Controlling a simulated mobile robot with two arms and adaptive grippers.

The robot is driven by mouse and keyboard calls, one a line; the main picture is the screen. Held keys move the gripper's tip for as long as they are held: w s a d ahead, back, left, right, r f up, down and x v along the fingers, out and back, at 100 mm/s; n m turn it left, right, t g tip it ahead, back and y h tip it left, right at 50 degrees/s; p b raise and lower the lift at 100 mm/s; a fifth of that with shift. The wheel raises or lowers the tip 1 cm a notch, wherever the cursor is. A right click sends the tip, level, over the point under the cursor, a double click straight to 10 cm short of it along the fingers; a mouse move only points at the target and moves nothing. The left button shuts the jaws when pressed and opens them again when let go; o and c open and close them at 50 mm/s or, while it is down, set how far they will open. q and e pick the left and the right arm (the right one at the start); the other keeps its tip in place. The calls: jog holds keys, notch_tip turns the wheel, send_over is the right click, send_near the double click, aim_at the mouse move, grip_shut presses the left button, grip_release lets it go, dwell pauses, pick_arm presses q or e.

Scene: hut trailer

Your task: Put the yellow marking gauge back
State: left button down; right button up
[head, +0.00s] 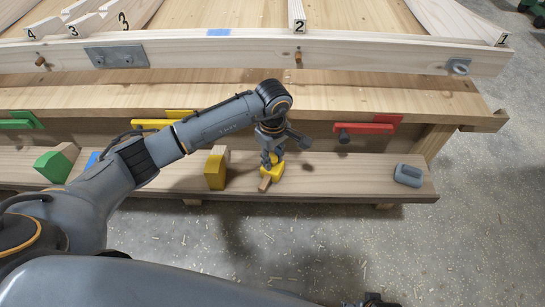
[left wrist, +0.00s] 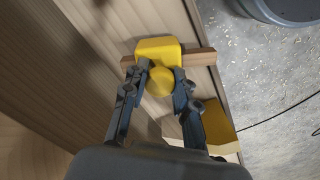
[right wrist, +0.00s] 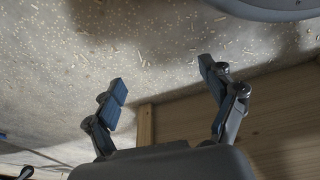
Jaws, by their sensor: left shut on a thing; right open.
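The yellow marking gauge (head: 271,170) has a yellow head and a wooden beam, over the low front shelf of the bench. In the left wrist view its yellow head (left wrist: 157,48) has a wooden beam through it and a round yellow knob. My left gripper (head: 271,157) is shut on the gauge, with its fingers (left wrist: 160,75) on both sides of the knob. I cannot tell whether the gauge touches the shelf. My right gripper (right wrist: 162,78) is open and empty, above the floor.
The low shelf (head: 330,181) also bears a yellow-faced wooden block (head: 215,171), a green-faced block (head: 54,165) and a grey-blue object (head: 408,175). Green, yellow and red (head: 366,129) pieces sit along the bench's front.

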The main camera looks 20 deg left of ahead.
pick_arm(q)
jog(key=shift+f, duration=0.1)
pick_arm(e)
jog(key=shift+r, duration=0.1)
pick_arm(q)
jog(key=c, duration=1)
grip_release()
jog(key=shift+c, duration=0.2)
pick_arm(e)
jog(key=shift+w+r, duration=0.2)
jog(key=shift+r, duration=0.1)
pick_arm(q)
jog(key=shift+r, duration=0.2)
notch_tip(320, 180, up, 12)
jog(key=shift+p, duration=0.45)
pick_arm(e)
jog(key=s+f, duration=0.1)
jog(key=f, duration=0.1)
jog(key=s+f, duration=0.1)
jog(key=shift+d+f, duration=0.2)
jog(key=shift+f, duration=0.15)
pick_arm(q)
jog(key=shift+f, duration=0.1)
pick_arm(e)
jog(key=shift+s, duration=0.1)
